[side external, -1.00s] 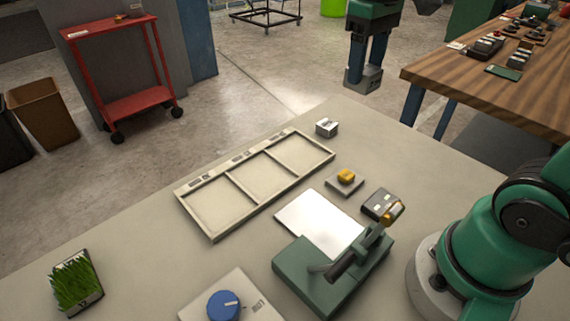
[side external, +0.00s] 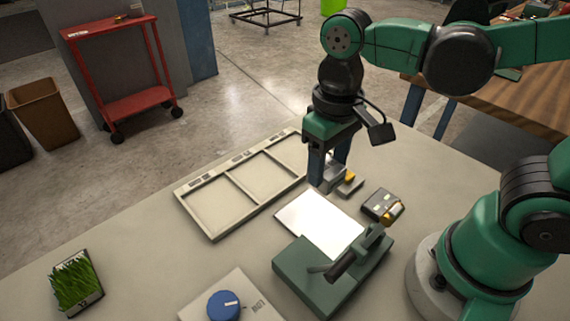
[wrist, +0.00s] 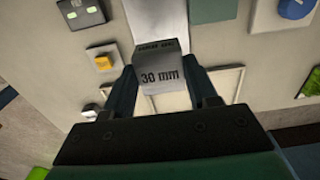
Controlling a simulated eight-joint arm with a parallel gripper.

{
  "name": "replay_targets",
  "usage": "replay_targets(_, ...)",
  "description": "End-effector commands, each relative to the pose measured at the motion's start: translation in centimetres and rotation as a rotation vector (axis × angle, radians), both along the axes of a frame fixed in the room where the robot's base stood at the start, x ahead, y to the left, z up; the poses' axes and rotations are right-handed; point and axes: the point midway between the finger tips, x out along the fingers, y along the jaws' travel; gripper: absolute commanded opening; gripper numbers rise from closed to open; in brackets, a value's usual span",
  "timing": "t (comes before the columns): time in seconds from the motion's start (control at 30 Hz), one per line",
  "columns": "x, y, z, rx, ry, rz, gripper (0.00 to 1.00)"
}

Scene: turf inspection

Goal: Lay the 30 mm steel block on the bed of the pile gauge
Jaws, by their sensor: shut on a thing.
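My gripper (side external: 330,172) is shut on a grey steel block (side external: 334,180), held above the table near the tray's right end. In the wrist view my gripper (wrist: 160,88) has the block (wrist: 160,77) between its fingers, and its face reads "30 mm". A bright flat plate (side external: 318,222) lies on the table below and in front of the block, with a green base (side external: 300,268) carrying a lever beside it. The plate also shows in the wrist view (wrist: 158,20), beyond the block. I cannot tell for certain which part is the pile gauge's bed.
A divided beige tray (side external: 212,234) lies left of my gripper. A yellow button unit (side external: 350,188) and a small dark display box (side external: 380,204) stand to the right. A blue knob (side external: 223,305) and a grass sample (side external: 76,282) are nearer the front.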

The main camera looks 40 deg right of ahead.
Motion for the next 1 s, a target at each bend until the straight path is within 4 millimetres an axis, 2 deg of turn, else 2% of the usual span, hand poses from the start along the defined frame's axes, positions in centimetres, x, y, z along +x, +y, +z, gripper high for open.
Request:
replay_targets(0.1,0.1,0.0,-2.2,0.000,0.000,0.000,0.00)
replay_targets(0.3,0.1,0.0,-4.9,0.000,0.000,0.000,0.00)
replay_targets(0.57,0.0,0.0,-6.3,0.000,0.000,0.000,0.00)
replay_targets(0.8,0.1,0.0,-8.7,0.000,0.000,0.000,0.00)
replay_targets(1.0,0.0,0.0,-9.7,0.000,0.000,0.000,0.00)
